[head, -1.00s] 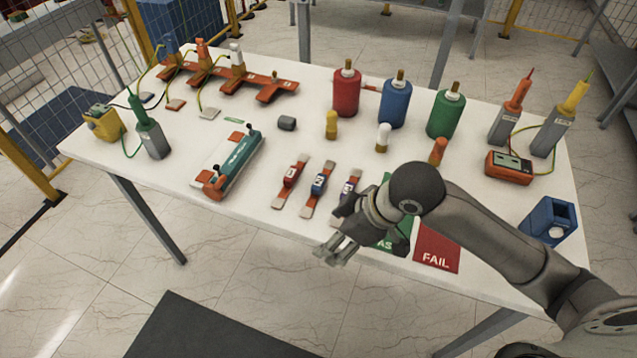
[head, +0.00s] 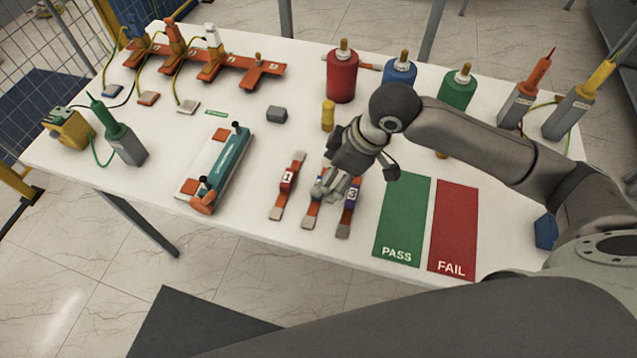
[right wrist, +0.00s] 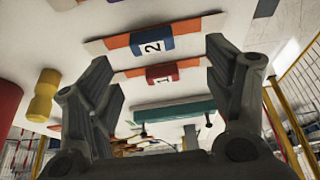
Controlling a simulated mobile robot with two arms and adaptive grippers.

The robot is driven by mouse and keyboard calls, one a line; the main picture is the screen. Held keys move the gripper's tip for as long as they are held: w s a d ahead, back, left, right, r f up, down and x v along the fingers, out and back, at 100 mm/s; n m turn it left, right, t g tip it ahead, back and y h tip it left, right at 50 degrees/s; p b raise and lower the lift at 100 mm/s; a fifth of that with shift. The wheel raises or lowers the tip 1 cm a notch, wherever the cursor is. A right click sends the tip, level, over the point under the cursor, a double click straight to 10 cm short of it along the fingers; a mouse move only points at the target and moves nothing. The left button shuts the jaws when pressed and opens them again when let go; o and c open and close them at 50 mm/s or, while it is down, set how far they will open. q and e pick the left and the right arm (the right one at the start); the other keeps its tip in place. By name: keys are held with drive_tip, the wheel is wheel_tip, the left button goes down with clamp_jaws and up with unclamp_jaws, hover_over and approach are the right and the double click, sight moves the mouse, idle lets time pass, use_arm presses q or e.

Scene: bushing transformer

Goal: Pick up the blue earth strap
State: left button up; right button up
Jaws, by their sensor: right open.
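The blue earth strap (head: 311,211), numbered 2, lies on the white table between the red strap 1 (head: 287,184) and the purple strap 3 (head: 349,199). My right gripper (head: 329,190) is above it in the head view, open and empty, hiding its upper part. In the right wrist view the blue strap (right wrist: 152,46) lies crosswise beyond the open fingers (right wrist: 160,62), with the red strap (right wrist: 162,75) below it in the picture. The fingers appear apart from the strap. My left gripper is not in view.
A green PASS mat (head: 402,220) and a red FAIL mat (head: 454,228) lie right of the straps. A teal-topped device (head: 228,160) stands to the left. Red (head: 341,77), blue (head: 400,70) and green (head: 458,90) cylinders stand behind. A yellow piece (head: 328,115) is close behind my gripper.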

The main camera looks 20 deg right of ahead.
drive_tip(key=shift+x, duration=1.15)
drive_tip(key=x, duration=0.1)
drive_tip(key=p+x, duration=0.1)
drive_tip(key=x, duration=0.2)
drive_tip(key=shift+w+d+f+p, duration=0.2)
drive_tip(key=shift+w+d+p, duration=0.1)
drive_tip(key=shift+d, duration=0.05)
drive_tip(key=shift+f, duration=0.1)
drive_tip(key=shift+c, duration=1.1)
drive_tip(key=c, duration=0.9)
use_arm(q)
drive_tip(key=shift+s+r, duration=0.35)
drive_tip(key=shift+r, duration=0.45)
use_arm(e)
drive_tip(key=shift+c, duration=0.2)
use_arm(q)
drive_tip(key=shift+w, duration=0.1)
